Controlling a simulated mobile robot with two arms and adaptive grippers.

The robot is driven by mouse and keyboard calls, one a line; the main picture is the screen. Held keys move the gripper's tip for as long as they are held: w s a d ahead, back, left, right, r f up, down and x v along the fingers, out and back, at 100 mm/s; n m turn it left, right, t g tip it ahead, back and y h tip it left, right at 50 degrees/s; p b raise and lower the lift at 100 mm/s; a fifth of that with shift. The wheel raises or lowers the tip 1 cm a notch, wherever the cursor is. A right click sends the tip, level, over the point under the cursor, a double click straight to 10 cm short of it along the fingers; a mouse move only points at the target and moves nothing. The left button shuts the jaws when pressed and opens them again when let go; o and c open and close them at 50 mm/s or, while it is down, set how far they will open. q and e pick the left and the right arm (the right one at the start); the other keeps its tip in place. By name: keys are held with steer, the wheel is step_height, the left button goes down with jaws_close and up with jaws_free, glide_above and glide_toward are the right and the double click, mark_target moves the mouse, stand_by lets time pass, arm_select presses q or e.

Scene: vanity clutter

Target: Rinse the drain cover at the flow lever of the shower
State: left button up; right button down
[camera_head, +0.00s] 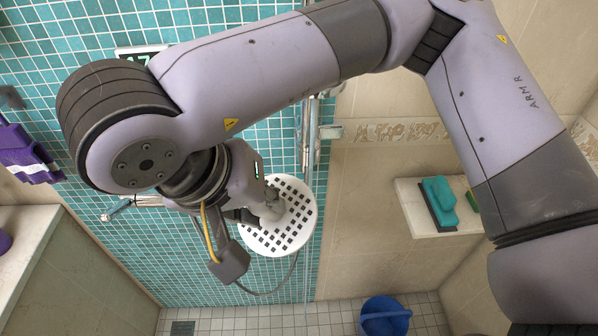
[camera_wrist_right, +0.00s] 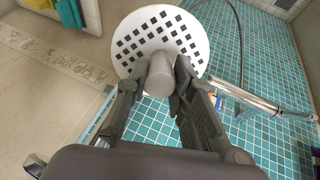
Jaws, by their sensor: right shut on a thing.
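The drain cover, a white round plate with dark square holes (camera_head: 296,215), hangs in the air before the teal tiled wall. It also shows in the wrist view (camera_wrist_right: 190,33). My right gripper (camera_head: 262,212) is shut on its grey round knob, with one finger on each side in the wrist view (camera_wrist_right: 162,72). A chrome shower bar with a lever-like end (camera_head: 120,208) is on the wall left of the cover, apart from it. The bar also shows at right in the wrist view (camera_wrist_right: 262,102). My arm hides part of the bar. My left gripper is not in view.
A vertical chrome rail (camera_head: 311,135) stands behind the cover, with a grey hose (camera_head: 270,291) looping below. A purple item (camera_head: 25,150) is at far left. A teal brush (camera_head: 440,200) lies on the right shelf (camera_head: 412,222). A blue bucket (camera_head: 385,322) stands on the floor.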

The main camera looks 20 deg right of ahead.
arm_select(q)
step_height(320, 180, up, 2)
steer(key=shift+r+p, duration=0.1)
steer(key=shift+p, duration=0.9)
arm_select(e)
steer(key=s+a+r, duration=0.3)
steer(key=a+r, duration=0.1)
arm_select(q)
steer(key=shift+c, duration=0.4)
arm_select(e)
steer(key=shift+w+d, duration=0.1)
